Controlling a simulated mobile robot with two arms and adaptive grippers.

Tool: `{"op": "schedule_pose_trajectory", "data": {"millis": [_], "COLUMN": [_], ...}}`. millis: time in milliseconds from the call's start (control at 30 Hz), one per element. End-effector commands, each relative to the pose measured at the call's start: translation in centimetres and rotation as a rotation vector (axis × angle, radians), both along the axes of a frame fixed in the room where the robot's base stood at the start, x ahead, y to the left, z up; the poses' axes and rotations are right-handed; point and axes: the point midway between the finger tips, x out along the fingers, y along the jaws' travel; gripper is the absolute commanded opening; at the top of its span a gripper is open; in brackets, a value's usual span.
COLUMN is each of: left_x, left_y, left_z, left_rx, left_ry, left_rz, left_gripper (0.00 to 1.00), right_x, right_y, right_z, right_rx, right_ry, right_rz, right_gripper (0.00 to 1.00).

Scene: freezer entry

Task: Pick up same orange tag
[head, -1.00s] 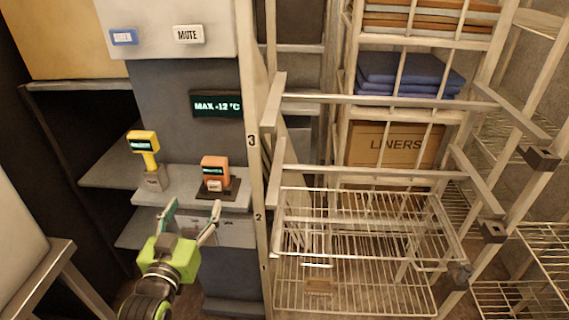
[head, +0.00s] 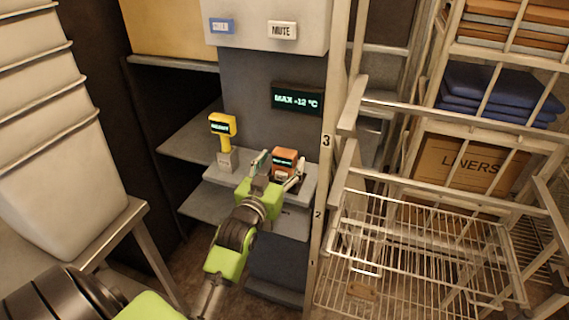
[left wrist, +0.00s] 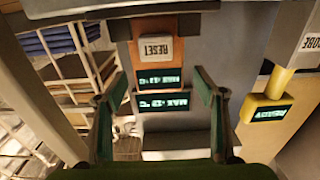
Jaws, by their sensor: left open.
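The orange tag (head: 284,155), a small orange device with a dark lit screen, stands on a grey shelf ledge in front of the grey wall. In the left wrist view the orange tag (left wrist: 153,25) appears upside down, with a pale RESET button and a lit screen. My left gripper (head: 279,165) is open, its fingers spread to the two sides of the tag in the head view. In the left wrist view the open fingers of this gripper (left wrist: 160,78) frame the tag's screen; I cannot tell whether they touch it. My right gripper is not in view.
A yellow device (head: 223,127) stands on a grey block left of the tag. A MAX -12 °C display (head: 297,100) hangs on the wall above. A wire basket rack (head: 420,240) stands at right, white stacked bins (head: 55,170) at left.

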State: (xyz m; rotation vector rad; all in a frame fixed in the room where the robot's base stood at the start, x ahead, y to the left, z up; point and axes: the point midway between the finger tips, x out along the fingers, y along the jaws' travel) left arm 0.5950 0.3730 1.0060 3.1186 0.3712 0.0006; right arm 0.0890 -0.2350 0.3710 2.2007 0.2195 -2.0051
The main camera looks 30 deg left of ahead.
Motion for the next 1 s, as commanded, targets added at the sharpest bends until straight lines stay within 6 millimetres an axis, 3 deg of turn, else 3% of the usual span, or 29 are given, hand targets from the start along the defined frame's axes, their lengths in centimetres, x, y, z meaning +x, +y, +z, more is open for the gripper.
{"op": "schedule_pose_trajectory", "data": {"millis": [200, 467, 633, 1000], "left_x": [2.3, 2.4, 2.4, 2.4], "left_y": [0.5, 0.5, 0.5, 0.5], "left_z": [0.0, -0.1, -0.1, 0.1], "left_rx": [0.001, 0.001, 0.001, 0.001], "left_ry": [0.000, 0.000, 0.000, -0.002], "left_rz": [0.000, 0.000, 0.000, 0.000], "left_gripper": [0.64, 0.64, 0.21, 0.21], "right_x": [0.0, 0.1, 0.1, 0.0], "right_y": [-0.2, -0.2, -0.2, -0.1], "right_z": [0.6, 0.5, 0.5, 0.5], "right_rx": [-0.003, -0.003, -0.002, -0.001], "right_ry": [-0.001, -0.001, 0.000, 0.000], "right_rz": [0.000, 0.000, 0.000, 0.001], "right_gripper": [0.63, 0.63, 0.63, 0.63]}}
